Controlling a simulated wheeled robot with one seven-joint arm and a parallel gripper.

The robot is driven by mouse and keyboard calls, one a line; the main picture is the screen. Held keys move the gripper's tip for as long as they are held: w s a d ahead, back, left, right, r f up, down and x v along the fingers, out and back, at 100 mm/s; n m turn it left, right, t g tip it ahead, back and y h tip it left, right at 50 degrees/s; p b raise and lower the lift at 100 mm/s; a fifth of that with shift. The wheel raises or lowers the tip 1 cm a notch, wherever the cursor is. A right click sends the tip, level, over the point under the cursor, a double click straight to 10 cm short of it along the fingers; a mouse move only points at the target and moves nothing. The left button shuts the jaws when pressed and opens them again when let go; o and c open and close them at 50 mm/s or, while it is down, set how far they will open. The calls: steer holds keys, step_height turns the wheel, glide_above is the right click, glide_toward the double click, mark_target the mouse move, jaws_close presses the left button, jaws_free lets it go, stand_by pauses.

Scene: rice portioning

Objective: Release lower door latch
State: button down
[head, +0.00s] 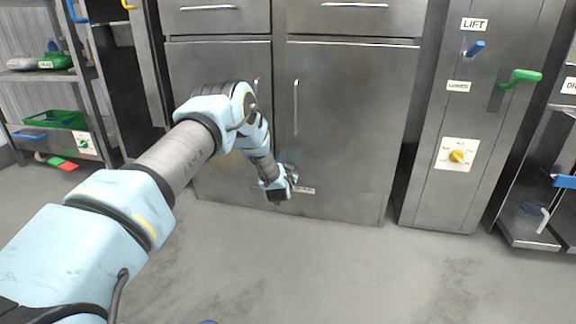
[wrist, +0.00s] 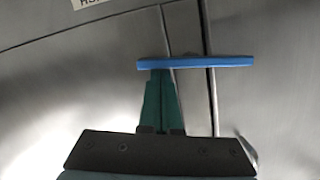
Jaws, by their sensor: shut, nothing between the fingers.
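The lower door latch, a blue bar (wrist: 215,62), lies crosswise over the narrow gap between two steel doors in the wrist view. My gripper (wrist: 160,74) is shut, its green fingers together and empty. Its fingertips meet the bar's edge in the picture, left of the bar's middle; I cannot tell whether they touch it. In the head view my gripper (head: 290,178) is low at the front of the steel cabinet, by the seam between the doors. There my wrist hides the latch.
To the right stands a panel with a LIFT label (head: 474,24), a green lever (head: 521,77) and a yellow knob (head: 457,156). The floor in front is clear.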

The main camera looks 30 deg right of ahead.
steer(key=f+m+t+b, duration=0.1)
steer(key=m, duration=0.2)
steer(key=f+m+t+b, duration=0.1)
steer(key=f+m, duration=0.1)
steer(key=m, duration=0.1)
steer(key=w+a+f+m+t+y+b, duration=0.1)
steer(key=f+m, duration=0.1)
steer(key=m, duration=0.2)
steer(key=shift+b, duration=0.35)
